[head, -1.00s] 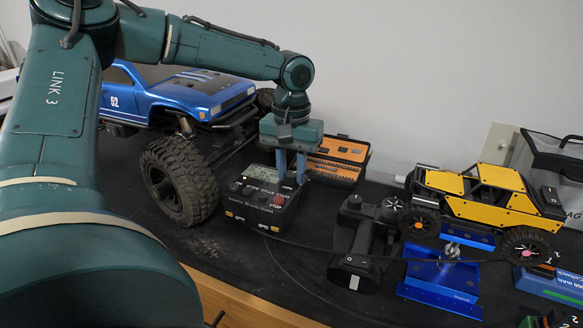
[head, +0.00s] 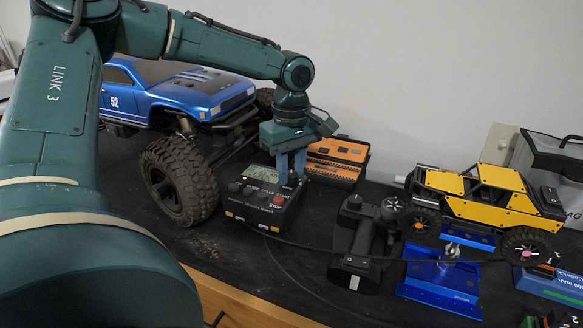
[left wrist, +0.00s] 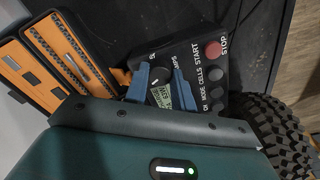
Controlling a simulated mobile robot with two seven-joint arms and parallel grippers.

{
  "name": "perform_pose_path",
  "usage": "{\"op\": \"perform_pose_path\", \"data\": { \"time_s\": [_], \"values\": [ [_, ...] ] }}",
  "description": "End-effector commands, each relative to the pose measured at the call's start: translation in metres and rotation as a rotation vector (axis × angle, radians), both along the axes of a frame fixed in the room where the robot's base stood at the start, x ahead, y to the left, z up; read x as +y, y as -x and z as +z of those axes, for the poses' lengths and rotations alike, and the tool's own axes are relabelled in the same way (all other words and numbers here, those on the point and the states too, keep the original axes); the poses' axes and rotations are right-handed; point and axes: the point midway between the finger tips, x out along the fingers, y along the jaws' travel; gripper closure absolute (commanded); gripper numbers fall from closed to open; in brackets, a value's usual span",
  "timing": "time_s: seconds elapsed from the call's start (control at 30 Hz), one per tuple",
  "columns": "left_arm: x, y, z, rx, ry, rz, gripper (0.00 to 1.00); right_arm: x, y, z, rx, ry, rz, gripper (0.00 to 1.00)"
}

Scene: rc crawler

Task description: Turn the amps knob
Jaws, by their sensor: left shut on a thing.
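The black charger (head: 262,214) stands on the dark bench top, with a lit screen, several knobs and a red STOP button (head: 279,200). The red button also shows in the left wrist view (left wrist: 213,49). My left gripper (head: 291,178) points down onto the charger's panel beside the screen. In the left wrist view its two blue fingers (left wrist: 160,72) are closed around the dark amps knob (left wrist: 160,75), next to the AMPS label. In the head view the fingers mostly hide this knob. My right gripper is not in view.
The blue truck (head: 190,90) with large tyres stands close left of the charger. An orange bit case (head: 338,160) sits behind it. A black transmitter (head: 355,245), a yellow crawler (head: 480,195) and a blue stand (head: 440,278) are to the right. A cable runs from the charger.

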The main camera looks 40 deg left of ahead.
Motion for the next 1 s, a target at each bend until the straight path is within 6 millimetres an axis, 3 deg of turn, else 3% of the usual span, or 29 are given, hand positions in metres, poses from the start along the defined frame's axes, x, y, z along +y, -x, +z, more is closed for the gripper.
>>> {"op": "perform_pose_path", "data": {
  "time_s": [0.4, 1.0],
  "values": [
    [-0.0004, -0.0002, 0.0005, -0.001, 0.000, 0.222, 0.98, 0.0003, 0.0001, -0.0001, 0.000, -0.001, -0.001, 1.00],
    [-0.0005, 0.0000, 0.0004, 0.000, 0.001, 0.264, 0.98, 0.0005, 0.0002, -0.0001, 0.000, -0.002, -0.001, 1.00]
  ]
}}
